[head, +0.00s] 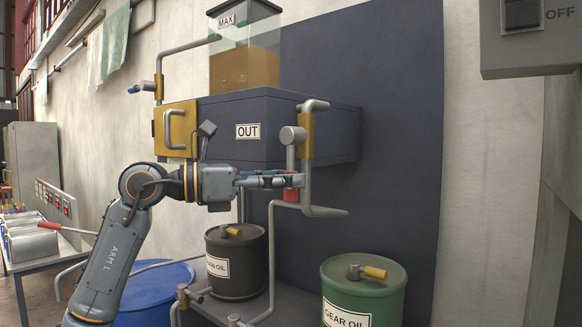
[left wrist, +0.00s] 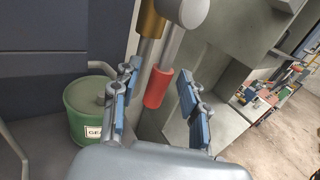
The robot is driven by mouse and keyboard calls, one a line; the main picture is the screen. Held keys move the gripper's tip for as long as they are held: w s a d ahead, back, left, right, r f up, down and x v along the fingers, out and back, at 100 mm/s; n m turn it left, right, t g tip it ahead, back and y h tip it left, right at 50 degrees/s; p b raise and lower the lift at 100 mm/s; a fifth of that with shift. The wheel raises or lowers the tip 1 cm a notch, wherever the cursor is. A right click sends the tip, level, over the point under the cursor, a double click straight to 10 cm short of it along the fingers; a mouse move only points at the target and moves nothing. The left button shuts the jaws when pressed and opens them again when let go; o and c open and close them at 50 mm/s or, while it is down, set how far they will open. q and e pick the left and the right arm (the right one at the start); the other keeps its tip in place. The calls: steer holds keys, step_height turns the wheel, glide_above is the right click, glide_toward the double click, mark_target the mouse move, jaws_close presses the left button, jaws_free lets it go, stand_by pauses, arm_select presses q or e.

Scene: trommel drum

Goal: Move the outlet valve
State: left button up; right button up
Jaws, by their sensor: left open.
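In the left wrist view the red grip (left wrist: 158,88) shows between the fingers. My left gripper (head: 284,180) is open and reaches in from the left at the red grip. It also shows open in the left wrist view (left wrist: 157,82), with a finger on each side. I cannot tell whether a finger touches the grip. My right gripper is not in view.
A bent grey pipe (head: 325,211) runs just below the gripper. A dark oil drum (head: 237,265) and a green GEAR OIL drum (head: 375,290) stand below. A blue barrel (head: 155,290) stands lower left.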

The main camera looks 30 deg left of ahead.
arm_select(q)
steer(key=shift+w+d, duration=0.45)
steer(key=shift+w, duration=0.1)
steer(key=shift+s, duration=0.1)
jaws_close()
steer(key=shift+w, duration=0.2)
